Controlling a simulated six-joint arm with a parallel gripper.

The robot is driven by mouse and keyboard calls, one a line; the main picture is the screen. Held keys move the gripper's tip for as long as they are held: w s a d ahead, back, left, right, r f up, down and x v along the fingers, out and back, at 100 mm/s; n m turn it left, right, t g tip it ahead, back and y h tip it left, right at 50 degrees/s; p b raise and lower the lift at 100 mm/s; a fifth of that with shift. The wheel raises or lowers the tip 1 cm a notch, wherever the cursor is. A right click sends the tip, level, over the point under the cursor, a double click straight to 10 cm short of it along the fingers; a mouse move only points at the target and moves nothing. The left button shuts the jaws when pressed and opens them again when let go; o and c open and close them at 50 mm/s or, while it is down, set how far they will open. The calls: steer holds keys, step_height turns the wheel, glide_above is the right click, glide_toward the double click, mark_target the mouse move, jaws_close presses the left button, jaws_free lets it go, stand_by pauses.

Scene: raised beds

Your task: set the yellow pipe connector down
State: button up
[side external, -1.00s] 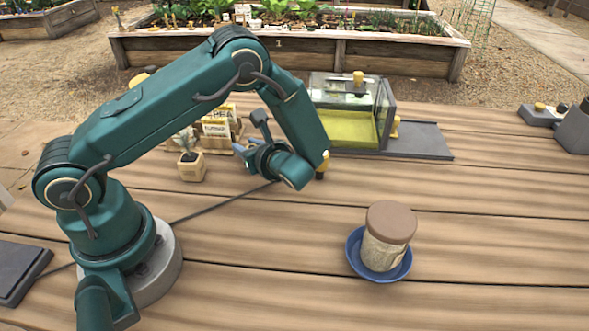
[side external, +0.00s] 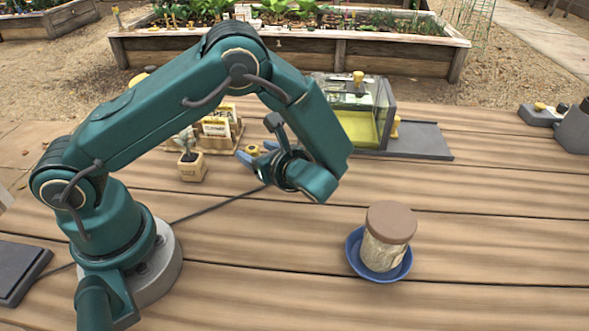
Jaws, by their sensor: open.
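A small yellow piece with a dark opening, which looks like the yellow pipe connector (side external: 253,149), shows at the tips of my gripper, in front of the seed-packet rack. My gripper (side external: 257,154) has blue fingers, and they are open, pointing left and away from the camera. The connector appears between or just beyond the fingertips. I cannot tell whether a finger touches it, or whether it rests on the table.
A small potted plant (side external: 191,166) and a seed-packet rack (side external: 222,130) stand close by. A lidded jar (side external: 388,240) sits in a blue dish (side external: 352,262). The front table is mostly clear.

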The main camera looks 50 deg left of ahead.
steer(key=v, duration=0.6)
steer(key=shift+s+r+n, duration=0.2)
steer(key=shift+r+n, duration=0.05)
steer(key=shift+n, duration=0.05)
steer(key=s+d+r+n+t+h, duration=0.4)
steer(key=s+r+n+h, duration=0.6)
steer(key=n, duration=0.8)
steer(key=s+h, duration=0.1)
steer(key=h, duration=0.2)
steer(key=shift+d+n, duration=0.3)
steer(key=shift+n, duration=0.1)
